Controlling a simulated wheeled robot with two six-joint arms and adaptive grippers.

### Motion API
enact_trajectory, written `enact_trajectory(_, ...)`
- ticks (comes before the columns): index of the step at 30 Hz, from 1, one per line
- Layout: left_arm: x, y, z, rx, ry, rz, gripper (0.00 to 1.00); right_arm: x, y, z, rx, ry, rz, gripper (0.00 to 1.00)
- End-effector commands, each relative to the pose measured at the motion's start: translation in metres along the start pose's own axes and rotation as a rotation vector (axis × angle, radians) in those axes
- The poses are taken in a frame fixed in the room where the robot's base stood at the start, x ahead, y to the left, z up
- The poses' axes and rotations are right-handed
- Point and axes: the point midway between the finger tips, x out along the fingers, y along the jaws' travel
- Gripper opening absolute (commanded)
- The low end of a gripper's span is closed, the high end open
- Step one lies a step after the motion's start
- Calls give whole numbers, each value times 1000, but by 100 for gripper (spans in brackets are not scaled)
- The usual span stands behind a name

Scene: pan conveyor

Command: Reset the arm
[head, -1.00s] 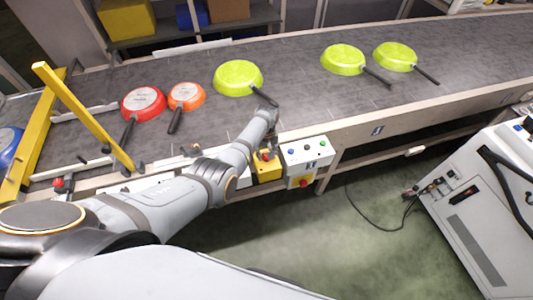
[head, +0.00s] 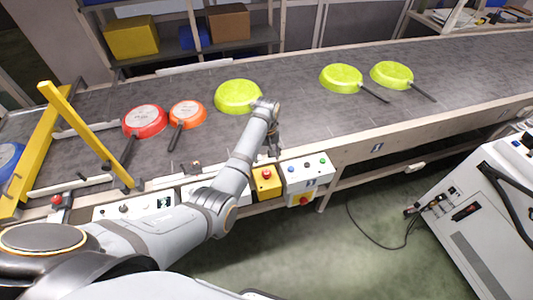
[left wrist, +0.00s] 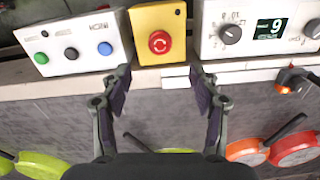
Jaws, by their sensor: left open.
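My left gripper (head: 271,152) is open and empty in the head view, pointing down near the belt's front edge by the control boxes. In the left wrist view its two fingers (left wrist: 160,82) stand apart with nothing between them. The yellow box (left wrist: 158,20) with a red button lies just beyond the fingertips there. My left arm reaches in from the lower left and hides the handle of the nearest green pan (head: 238,96). My right gripper is in neither view.
The conveyor belt (head: 300,110) carries a red pan (head: 144,121), an orange pan (head: 187,114) and further green pans (head: 341,78). A yellow barrier (head: 85,130) stands at left. A white button box (head: 307,173) is at the front edge. A white machine (head: 480,220) stands at right.

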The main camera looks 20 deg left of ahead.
Motion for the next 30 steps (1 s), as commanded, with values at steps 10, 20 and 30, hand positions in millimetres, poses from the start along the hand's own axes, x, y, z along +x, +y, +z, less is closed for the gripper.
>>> enact_trajectory(10,-16,0,0,0,-1,-1,62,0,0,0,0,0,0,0)
enact_trajectory(20,-15,-1,0,0,0,0,62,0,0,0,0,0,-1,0)
enact_trajectory(30,35,-102,70,177,134,12,62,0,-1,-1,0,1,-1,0)
